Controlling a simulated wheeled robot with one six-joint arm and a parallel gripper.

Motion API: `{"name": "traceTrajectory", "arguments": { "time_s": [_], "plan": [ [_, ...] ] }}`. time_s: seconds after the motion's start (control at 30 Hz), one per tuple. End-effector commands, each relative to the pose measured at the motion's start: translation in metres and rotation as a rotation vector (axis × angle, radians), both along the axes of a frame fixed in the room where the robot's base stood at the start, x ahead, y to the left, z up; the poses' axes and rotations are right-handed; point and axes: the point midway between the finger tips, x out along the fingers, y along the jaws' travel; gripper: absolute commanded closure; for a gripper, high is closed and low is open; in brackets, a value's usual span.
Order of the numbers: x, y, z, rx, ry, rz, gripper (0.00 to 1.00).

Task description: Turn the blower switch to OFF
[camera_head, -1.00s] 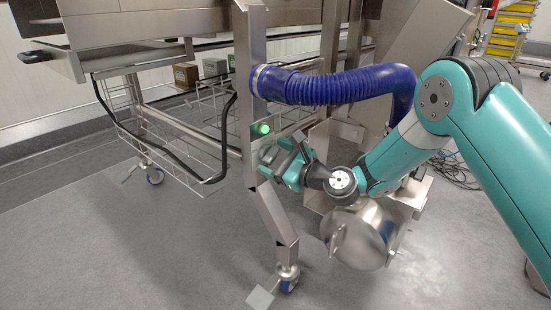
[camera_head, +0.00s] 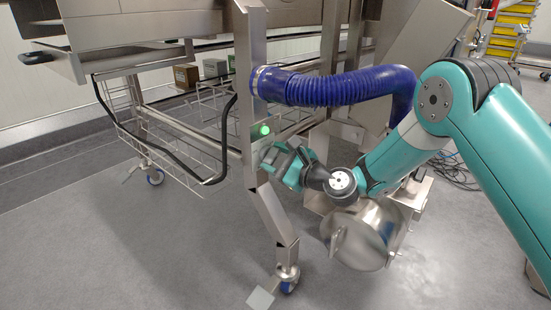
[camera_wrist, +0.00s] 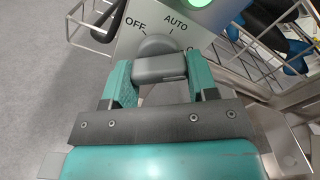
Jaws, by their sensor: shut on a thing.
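The blower switch is a grey rotary knob (camera_wrist: 157,48) on a metal panel (camera_wrist: 112,50) in the wrist view. "OFF" is printed to its left and "AUTO" with a tick above it. A third label on the right is mostly hidden. My gripper (camera_wrist: 160,70) has its two teal fingers on either side of the knob's grey handle and is shut on it. The knob's pointer is hidden, so its setting cannot be told. In the head view my gripper (camera_head: 272,158) is at the metal post (camera_head: 250,100), just below a green lamp (camera_head: 264,130), and the knob is hidden.
A blue ribbed hose (camera_head: 335,87) runs from the post above my gripper. A shiny metal drum (camera_head: 365,240) stands below my arm. A wire basket (camera_head: 165,155) with a black cable is left of the post. The grey floor at lower left is clear.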

Motion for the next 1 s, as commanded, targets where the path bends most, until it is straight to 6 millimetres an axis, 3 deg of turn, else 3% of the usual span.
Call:
{"name": "traceTrajectory", "arguments": {
  "time_s": [1.0],
  "plan": [
    [0.0009,-0.0012,0.0015,-0.58,-0.742,0.001,0.71]
  ]
}}
